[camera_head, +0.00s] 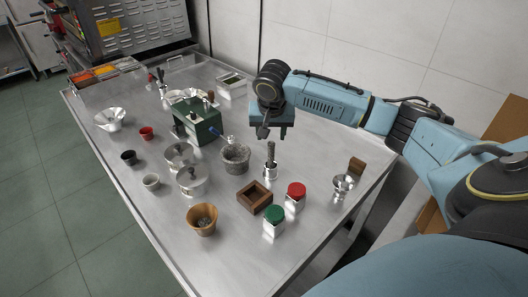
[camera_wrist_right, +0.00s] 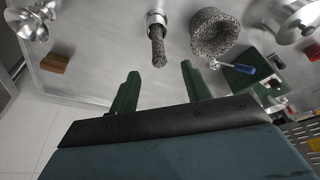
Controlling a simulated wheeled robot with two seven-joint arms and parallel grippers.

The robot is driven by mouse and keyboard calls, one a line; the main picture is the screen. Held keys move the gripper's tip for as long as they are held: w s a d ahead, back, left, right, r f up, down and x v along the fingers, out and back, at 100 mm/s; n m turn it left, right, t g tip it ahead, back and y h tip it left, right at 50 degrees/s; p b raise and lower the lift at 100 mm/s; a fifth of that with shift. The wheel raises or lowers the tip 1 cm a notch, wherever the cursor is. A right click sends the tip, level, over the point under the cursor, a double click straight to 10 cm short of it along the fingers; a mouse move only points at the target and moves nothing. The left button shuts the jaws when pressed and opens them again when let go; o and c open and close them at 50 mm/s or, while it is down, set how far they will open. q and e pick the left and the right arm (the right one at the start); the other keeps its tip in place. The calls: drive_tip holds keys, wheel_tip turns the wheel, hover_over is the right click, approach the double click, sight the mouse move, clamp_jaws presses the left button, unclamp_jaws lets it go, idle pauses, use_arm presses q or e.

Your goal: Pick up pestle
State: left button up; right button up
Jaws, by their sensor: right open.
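The grey stone pestle (camera_head: 271,153) stands upright in a small metal cup (camera_head: 270,173) on the steel table. The pestle also shows in the right wrist view (camera_wrist_right: 158,47), above the gap between my fingers in the picture. The grey stone mortar (camera_head: 235,157) stands just left of the cup, apart from it; it also shows in the wrist view (camera_wrist_right: 214,34). My right gripper (camera_head: 271,137) is open and empty, over the table close to the pestle's top, not visibly touching it. Its two green fingers (camera_wrist_right: 159,82) are spread apart in the wrist view. My left gripper is out of view.
A green box (camera_head: 197,122) with a blue-handled tool stands behind the mortar. A wooden square box (camera_head: 254,196), red-lidded jar (camera_head: 295,195) and green-lidded jar (camera_head: 273,219) stand in front. A metal vessel (camera_head: 343,184) is at the right.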

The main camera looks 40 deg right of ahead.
sight(271, 147)
drive_tip(key=x, duration=0.6)
drive_tip(key=shift+s+f, duration=0.1)
drive_tip(key=shift+s, duration=0.1)
drive_tip(key=shift+b+x, duration=0.35)
drive_tip(key=shift+x, duration=0.6)
drive_tip(key=x, duration=0.2)
drive_tip(key=shift+w+d+f, duration=0.15)
drive_tip(key=shift+f, duration=0.1)
drive_tip(key=shift+w+d+f, duration=0.1)
drive_tip(key=shift+w+f, duration=0.05)
drive_tip(key=shift+f, duration=0.35)
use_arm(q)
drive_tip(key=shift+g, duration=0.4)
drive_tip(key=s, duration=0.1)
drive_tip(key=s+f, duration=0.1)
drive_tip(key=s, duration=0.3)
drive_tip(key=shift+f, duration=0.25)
use_arm(e)
clamp_jaws()
